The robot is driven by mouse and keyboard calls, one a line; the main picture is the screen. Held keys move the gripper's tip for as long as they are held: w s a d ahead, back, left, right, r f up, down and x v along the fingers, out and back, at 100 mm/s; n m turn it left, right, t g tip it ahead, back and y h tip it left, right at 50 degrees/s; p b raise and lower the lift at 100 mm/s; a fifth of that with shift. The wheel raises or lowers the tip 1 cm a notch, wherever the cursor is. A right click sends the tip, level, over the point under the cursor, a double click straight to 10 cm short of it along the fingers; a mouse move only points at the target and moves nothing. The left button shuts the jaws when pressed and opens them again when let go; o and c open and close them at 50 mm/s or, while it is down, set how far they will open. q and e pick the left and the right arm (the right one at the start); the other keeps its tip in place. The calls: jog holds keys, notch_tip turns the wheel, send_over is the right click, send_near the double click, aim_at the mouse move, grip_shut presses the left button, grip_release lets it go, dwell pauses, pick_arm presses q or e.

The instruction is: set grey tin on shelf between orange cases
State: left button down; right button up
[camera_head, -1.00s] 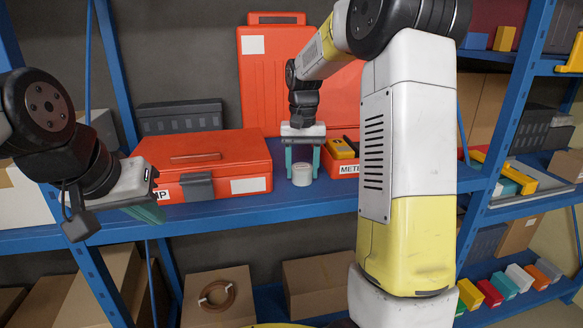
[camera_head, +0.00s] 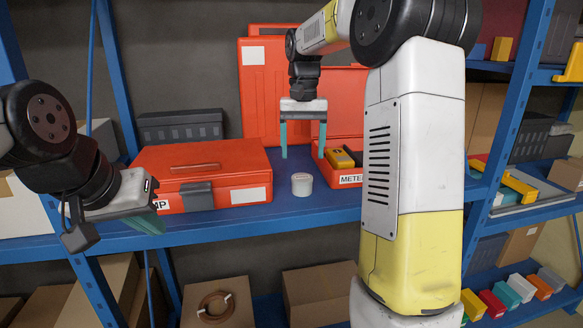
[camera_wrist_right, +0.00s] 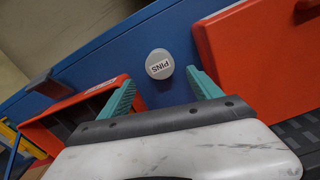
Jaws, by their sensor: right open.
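The grey tin (camera_head: 302,184) stands upright on the blue shelf (camera_head: 290,212), in the gap between two orange cases. The closed orange case (camera_head: 215,160) is on its left, and the open orange case labelled METE… (camera_head: 349,181) is on its right. In the right wrist view the tin's lid (camera_wrist_right: 159,64) reads PINS. My right gripper (camera_head: 303,155) is open and empty, above and behind the tin, apart from it. In the right wrist view its fingers (camera_wrist_right: 163,95) are spread wide. My left gripper (camera_head: 150,222) hangs at the shelf's front left; its fingers are partly hidden.
A yellow and black meter (camera_head: 343,158) lies in the open case. My right arm covers the shelf's right part. Cardboard boxes (camera_head: 220,298) sit below.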

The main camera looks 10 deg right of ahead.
jog(key=s+r+n+t+y, duration=0.1)
jog(key=s+r+t, duration=0.3)
jog(key=s, duration=0.8)
jog(key=s+a+f+n+t, duration=0.1)
jog(key=s+f, duration=0.2)
jog(key=s, duration=0.3)
jog(key=s+a+f+t+y, duration=0.1)
jog(key=s+f, duration=0.1)
jog(key=s, duration=0.4)
jog(key=shift+s+a+f+n, duration=0.25)
jog(key=shift+f+n, duration=0.15)
